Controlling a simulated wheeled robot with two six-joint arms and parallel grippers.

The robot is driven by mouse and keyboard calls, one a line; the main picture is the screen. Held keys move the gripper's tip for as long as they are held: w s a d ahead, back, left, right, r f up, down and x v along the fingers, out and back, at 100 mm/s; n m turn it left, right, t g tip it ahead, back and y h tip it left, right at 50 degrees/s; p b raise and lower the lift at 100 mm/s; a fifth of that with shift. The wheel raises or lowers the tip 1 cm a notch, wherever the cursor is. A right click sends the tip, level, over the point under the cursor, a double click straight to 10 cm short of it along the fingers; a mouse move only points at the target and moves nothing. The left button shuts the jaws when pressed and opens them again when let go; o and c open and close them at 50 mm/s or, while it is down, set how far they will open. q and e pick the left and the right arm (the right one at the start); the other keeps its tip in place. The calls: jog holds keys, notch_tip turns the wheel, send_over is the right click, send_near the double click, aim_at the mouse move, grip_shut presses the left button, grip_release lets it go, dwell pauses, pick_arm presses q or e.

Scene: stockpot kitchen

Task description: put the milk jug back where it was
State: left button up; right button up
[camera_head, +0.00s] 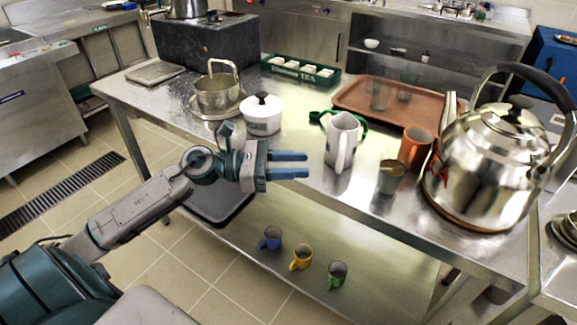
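The white milk jug (335,150) stands upright on the steel table, its handle toward me. A green item (319,117) shows on both sides behind it; the jug hides most of it, so I cannot tell its shape. My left gripper (306,165) comes in from the left with its two blue fingers apart. They are empty and point right toward the jug, with a small gap between the tips and the jug in the picture. My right gripper is out of view.
An orange mug (414,148) and a small metal cup (391,177) stand right of the jug, before a large kettle (490,165). A white lidded pot (262,117) is left. A brown tray (350,97) and green tea box (288,72) lie behind. Small mugs (300,257) stand below.

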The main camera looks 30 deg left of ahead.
pick_arm(q)
jog(key=shift+s+a, duration=0.25)
jog(key=shift+a, duration=0.2)
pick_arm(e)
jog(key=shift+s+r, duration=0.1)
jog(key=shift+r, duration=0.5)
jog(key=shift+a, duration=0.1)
